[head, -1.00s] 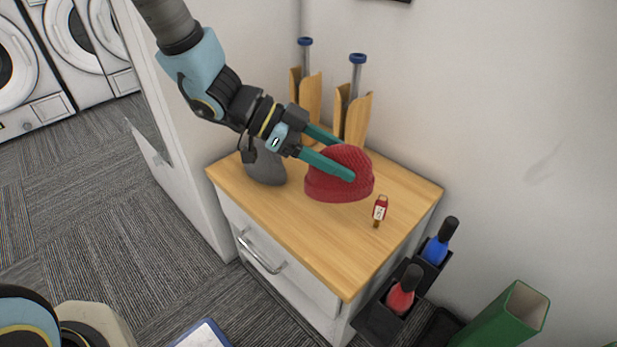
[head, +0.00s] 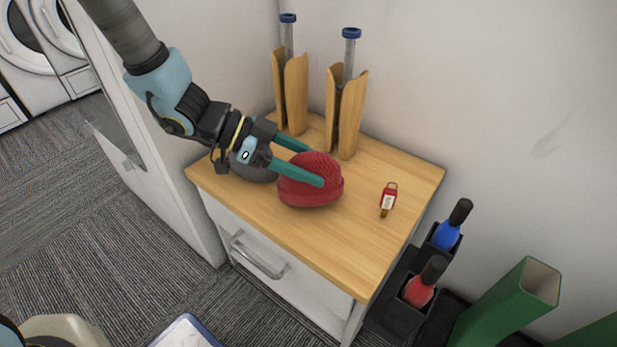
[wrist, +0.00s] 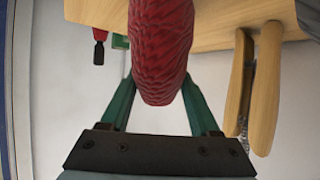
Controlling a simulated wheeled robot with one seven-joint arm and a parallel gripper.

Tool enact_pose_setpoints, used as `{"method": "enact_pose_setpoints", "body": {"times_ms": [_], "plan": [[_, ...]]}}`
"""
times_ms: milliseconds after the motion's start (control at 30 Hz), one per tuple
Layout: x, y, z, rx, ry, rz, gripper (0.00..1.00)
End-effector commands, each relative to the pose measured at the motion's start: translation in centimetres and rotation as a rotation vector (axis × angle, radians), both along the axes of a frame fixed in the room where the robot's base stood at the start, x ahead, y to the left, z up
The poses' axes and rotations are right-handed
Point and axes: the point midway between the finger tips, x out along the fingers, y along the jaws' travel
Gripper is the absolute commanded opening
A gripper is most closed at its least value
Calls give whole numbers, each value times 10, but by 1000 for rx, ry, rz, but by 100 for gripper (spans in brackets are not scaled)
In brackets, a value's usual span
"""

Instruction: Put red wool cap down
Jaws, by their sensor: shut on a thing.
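The red wool cap (head: 312,188) is a domed, knitted cap at the wooden top of the small cabinet (head: 330,248). My gripper (head: 310,164) has its two green fingers on either side of the cap and is shut on it. In the wrist view the cap (wrist: 160,50) sits between the fingers and hides their tips. The cap's lower edge is close to the tabletop; I cannot tell whether it touches.
A grey rounded object (head: 252,165) stands behind my gripper. Two wooden holders (head: 346,115) with blue-capped tubes stand at the back. A small red-labelled item (head: 388,200) lies to the right. The front of the top is clear. Blue (head: 453,225) and red (head: 425,283) bottles stand beside the cabinet.

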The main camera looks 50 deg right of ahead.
Motion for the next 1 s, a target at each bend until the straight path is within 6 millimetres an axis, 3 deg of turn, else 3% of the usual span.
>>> {"method": "enact_pose_setpoints", "body": {"times_ms": [167,533,567,800,1000], "plan": [[0,0,-28,3,2,0,6],[0,0,-31,2,1,0,6],[0,0,-30,1,0,0,66],[0,0,-30,1,0,0,93],[0,0,-30,1,1,0,93]]}}
